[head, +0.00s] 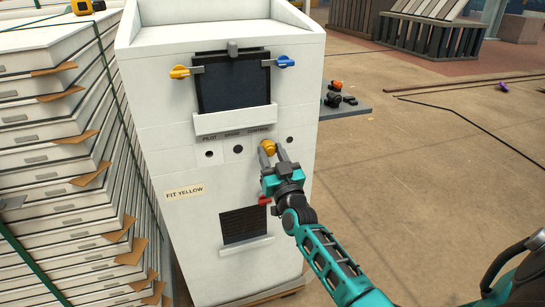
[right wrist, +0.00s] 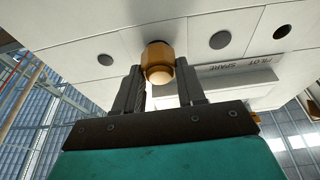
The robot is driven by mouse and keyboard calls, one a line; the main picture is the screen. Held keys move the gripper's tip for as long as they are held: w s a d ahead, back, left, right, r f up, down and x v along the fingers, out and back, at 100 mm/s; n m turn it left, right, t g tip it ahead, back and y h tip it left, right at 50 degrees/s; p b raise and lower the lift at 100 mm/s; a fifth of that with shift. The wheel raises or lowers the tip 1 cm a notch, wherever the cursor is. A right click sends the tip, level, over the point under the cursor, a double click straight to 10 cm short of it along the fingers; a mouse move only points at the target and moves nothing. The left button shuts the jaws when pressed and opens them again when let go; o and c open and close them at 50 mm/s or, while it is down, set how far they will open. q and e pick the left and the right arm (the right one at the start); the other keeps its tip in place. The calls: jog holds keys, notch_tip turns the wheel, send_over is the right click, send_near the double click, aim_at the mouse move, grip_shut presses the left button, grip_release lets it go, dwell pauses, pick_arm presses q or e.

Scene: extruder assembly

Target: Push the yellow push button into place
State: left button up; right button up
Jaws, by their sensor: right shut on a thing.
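The yellow push button (head: 268,147) is at the front of the white cabinet (head: 165,140), in the row of holes under the printed labels. My right gripper (head: 273,152) is shut on it, one finger on each side. In the right wrist view the yellow button (right wrist: 159,66) sits between the fingertips (right wrist: 159,76), its rounded end toward the camera. Its far end meets a dark hole in the panel. I cannot tell how deep it sits. My left gripper is not in view.
Other dark holes (head: 209,154) (head: 290,139) flank the button. A "FIT YELLOW" label (head: 185,192) and a red handle (head: 264,200) are below. Yellow (head: 179,72) and blue (head: 286,62) knobs flank the screen.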

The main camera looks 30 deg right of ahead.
jog(key=shift+w, duration=0.35)
jog(key=o, duration=1.1)
jog(key=shift+s, duration=0.1)
jog(key=p+v, duration=0.1)
jog(key=v, duration=1.1)
jog(key=shift+s+f, duration=0.15)
jog(key=shift+s, duration=0.25)
